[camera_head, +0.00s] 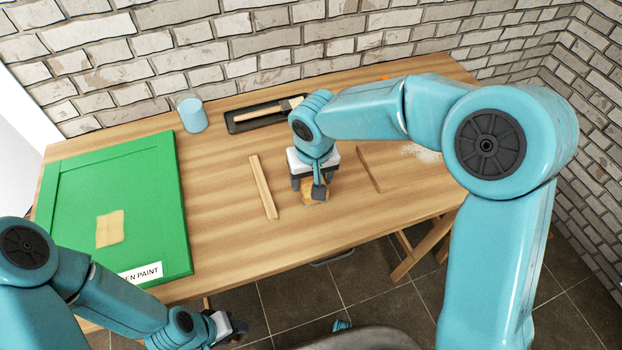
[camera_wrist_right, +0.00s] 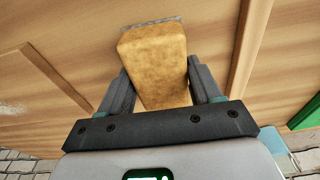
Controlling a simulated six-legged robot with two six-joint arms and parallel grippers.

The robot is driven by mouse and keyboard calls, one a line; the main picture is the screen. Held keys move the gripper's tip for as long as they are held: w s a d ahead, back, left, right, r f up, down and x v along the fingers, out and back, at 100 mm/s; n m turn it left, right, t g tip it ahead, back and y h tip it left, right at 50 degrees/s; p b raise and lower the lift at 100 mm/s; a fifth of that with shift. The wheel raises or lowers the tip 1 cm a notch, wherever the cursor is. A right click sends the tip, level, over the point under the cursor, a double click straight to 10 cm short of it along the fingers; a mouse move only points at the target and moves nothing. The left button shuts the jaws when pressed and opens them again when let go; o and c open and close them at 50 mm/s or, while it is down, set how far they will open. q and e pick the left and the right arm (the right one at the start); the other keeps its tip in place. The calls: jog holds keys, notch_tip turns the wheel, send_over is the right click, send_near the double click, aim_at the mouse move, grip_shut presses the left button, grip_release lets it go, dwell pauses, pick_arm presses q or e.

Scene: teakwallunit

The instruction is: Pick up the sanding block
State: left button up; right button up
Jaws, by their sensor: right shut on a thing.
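The sanding block (camera_wrist_right: 157,62) is a yellow-brown block with a grey strip along its far edge. In the right wrist view it sits between the two dark fingers of my right gripper (camera_wrist_right: 165,88), which is shut on it. In the head view the block (camera_head: 313,196) shows partly below my right gripper (camera_head: 310,188), over the table between two wooden strips. Whether it touches the table I cannot tell. My left gripper (camera_head: 228,328) is low at the front, off the table's front edge; its fingers are too small to read.
A green panel (camera_head: 160,200) with a tan patch (camera_head: 109,229) and a paint label lies on the left. Wooden strips (camera_head: 263,187) (camera_head: 369,170) flank the block. A blue cup (camera_head: 192,114) and a black tray (camera_head: 235,126) with a brush stand at the back, before a brick wall.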

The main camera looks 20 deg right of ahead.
notch_tip(320, 180, up, 19)
jog(key=p, duration=0.2)
jog(key=o, duration=0.5)
jog(key=c, duration=0.3)
